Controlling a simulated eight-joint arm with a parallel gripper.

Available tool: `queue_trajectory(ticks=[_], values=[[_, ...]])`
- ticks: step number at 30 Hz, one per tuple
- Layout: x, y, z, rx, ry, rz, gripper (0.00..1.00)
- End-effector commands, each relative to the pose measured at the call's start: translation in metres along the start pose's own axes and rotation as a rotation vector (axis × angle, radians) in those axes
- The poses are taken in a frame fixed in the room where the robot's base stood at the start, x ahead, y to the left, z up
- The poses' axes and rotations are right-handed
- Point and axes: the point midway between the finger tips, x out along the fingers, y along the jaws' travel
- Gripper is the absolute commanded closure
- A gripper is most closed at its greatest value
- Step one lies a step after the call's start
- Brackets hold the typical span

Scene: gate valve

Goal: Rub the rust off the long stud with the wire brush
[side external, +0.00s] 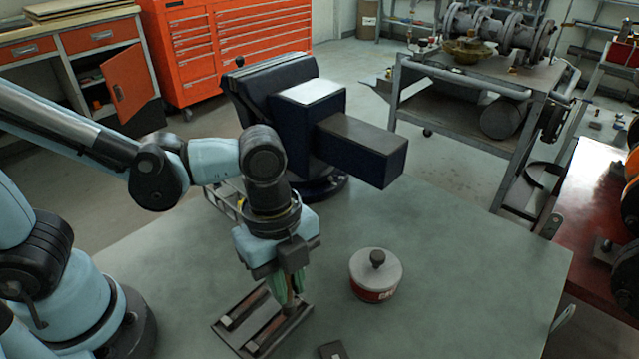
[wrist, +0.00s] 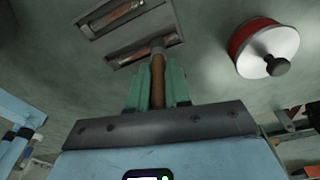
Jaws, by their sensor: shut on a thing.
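My gripper (side external: 288,290) points down over a dark tray (side external: 222,326) on the table. In the wrist view, its green fingers (wrist: 157,88) are shut on a brown rod-like handle with a grey end, which looks like the wire brush (wrist: 158,70). Two rusty studs lie in separate slots of the tray: one in the upper slot (wrist: 124,14), one in the lower slot (wrist: 130,54). The lower one looks like the long stud. The brush's grey end overlaps its right part; I cannot tell whether they touch. In the side view the fingers hide most of the brush.
A red tin with a pale lid and dark knob (side external: 376,274) stands right of the tray. A small dark object (side external: 333,350) lies at the table's front edge. A large dark vise (side external: 310,125) stands at the back. The table's right side is clear.

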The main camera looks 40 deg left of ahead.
Motion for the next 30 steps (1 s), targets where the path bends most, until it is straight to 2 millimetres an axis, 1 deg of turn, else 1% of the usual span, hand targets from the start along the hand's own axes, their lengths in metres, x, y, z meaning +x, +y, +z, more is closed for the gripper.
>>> queue_trajectory(ticks=[1,10,12,30], values=[[0.000,-0.005,0.001,-0.002,0.000,-0.001,1.00],[0.000,-0.031,0.008,-0.002,0.000,-0.001,1.00],[0.000,-0.021,0.005,0.002,0.000,0.000,1.00],[0.000,0.033,-0.008,0.003,0.000,0.001,1.00]])
